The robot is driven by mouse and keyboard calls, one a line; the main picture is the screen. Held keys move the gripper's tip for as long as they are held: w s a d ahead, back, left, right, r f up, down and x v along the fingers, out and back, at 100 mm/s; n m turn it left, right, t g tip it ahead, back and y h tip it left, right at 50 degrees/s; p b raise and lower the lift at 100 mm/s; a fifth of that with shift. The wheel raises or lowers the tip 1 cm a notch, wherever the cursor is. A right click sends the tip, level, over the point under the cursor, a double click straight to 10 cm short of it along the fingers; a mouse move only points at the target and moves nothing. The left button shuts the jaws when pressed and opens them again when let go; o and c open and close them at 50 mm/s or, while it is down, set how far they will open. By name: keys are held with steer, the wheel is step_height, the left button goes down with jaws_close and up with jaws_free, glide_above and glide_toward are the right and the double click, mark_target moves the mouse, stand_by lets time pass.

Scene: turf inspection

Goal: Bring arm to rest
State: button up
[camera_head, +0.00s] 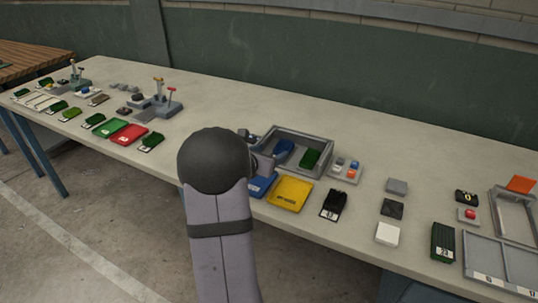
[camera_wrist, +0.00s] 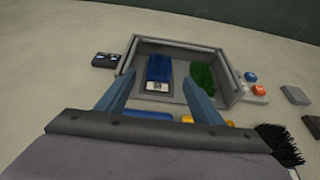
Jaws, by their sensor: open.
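My arm rises in the foreground of the head view, and its dark rounded joint hides most of my gripper there. In the wrist view my gripper (camera_wrist: 160,98) is open, its two blue-grey fingers apart with nothing between them. It is above the near side of a grey open-topped tray (camera_wrist: 180,44). The tray also shows in the head view (camera_head: 297,135). Inside it are a blue piece (camera_wrist: 160,68) with a white label at its near end and a green turf piece (camera_wrist: 203,78), lying side by side.
A yellow tray (camera_head: 290,192) and a black brush-like block (camera_head: 334,204) lie in front of the grey tray. A small holder with coloured buttons (camera_head: 346,171) stands to its right. Turf samples and a red tray (camera_head: 129,134) lie further left. The table's back middle (camera_head: 330,110) is clear.

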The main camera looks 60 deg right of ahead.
steer(key=shift+a+r, duration=0.15)
steer(key=shift+a, duration=0.3)
steer(key=shift+w+a+r, duration=0.1)
steer(key=shift+w+a, duration=0.05)
steer(key=shift+a, duration=0.15)
steer(key=w+a+m+y+p, duration=0.1)
steer(key=a+m, duration=0.1)
steer(key=a, duration=0.2)
steer(key=w+a+m+y+p, duration=0.1)
steer(key=a+m, duration=0.1)
steer(key=a, duration=0.2)
steer(key=w+a+m+y+p, duration=0.1)
steer(key=a+m, duration=0.1)
steer(key=a, duration=0.2)
steer(key=shift+a+r+p, duration=0.2)
steer(key=shift+a+p, duration=0.1)
steer(key=shift+p, duration=0.1)
steer(key=s+a+m+y+p, duration=0.1)
steer(key=a+m+y+p, duration=0.2)
steer(key=a, duration=1.7)
steer(key=s+a+m+y+p, duration=0.2)
steer(key=a+m+y+p, duration=0.2)
steer(key=a, duration=1.6)
steer(key=m+y, duration=0.3)
steer(key=m, duration=0.2)
steer(key=shift+s+y, duration=0.2)
steer(key=shift+y, duration=0.1)
steer(key=shift+f, duration=0.1)
steer(key=shift+c, duration=0.2)
